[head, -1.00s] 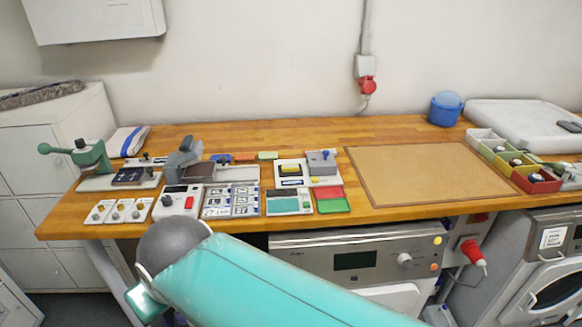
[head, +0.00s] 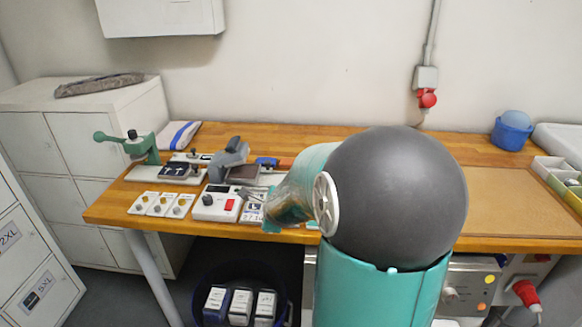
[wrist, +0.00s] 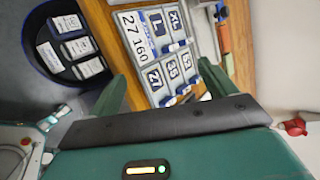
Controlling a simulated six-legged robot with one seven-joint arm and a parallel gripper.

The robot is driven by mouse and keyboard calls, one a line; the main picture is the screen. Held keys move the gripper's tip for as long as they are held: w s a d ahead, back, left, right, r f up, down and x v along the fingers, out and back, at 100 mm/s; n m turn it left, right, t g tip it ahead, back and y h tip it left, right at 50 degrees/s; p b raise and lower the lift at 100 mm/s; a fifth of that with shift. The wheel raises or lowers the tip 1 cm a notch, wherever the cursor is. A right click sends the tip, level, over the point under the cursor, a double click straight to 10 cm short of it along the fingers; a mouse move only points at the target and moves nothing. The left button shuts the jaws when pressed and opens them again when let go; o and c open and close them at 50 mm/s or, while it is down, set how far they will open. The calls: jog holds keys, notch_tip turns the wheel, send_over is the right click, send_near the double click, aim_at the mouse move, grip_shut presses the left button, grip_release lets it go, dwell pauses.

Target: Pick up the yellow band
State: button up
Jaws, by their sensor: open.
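I cannot make out the yellow band in either current view; my arm covers the middle of the workbench (head: 345,137) in the head view. My gripper (head: 268,214) is partly visible over the front of the bench, beside the labelled tray. In the wrist view its two green fingers are apart with nothing between them, and my gripper (wrist: 160,72) points at the tray of number and letter plates (wrist: 150,45). I cannot tell whether the fingers touch it.
A green hand press (head: 143,147), three white cards (head: 163,204) and a white box with a red switch (head: 217,204) stand at the bench's left. A dark bin (wrist: 48,52) of boxes is below the front edge. A tan board (head: 507,200) lies bare at right.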

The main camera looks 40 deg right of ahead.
jog(key=s+d+m+h, duration=0.1)
jog(key=d+m, duration=0.2)
jog(key=d, duration=0.1)
jog(key=d+m, duration=0.3)
jog(key=d, duration=0.1)
jog(key=s+d+f+m+h, duration=0.1)
jog(key=d+m, duration=0.2)
jog(key=d, duration=0.1)
jog(key=shift+s+m+t+h, duration=0.3)
jog(key=shift+s+m, duration=0.05)
jog(key=shift+m, duration=0.05)
jog(key=s+d+m+h, duration=0.1)
jog(key=d+m, duration=0.1)
jog(key=s+d+m+h, duration=0.1)
jog(key=s+d+m, duration=0.1)
jog(key=d+m, duration=0.1)
jog(key=s+d+r+m, duration=0.1)
jog(key=d+m, duration=0.1)
jog(key=d, duration=0.1)
jog(key=shift+s+d+r+m+h, duration=0.1)
jog(key=shift+s+d+m+h, duration=0.2)
jog(key=shift+s+h, duration=0.1)
jog(key=shift+w+d, duration=0.1)
jog(key=shift+d, duration=0.1)
jog(key=x, duration=1.3)
jog(key=shift+d+f, duration=0.15)
jog(key=shift+f, duration=0.1)
jog(key=c, duration=1.1)
jog(key=shift+r, duration=0.1)
jog(key=shift+c, duration=0.2)
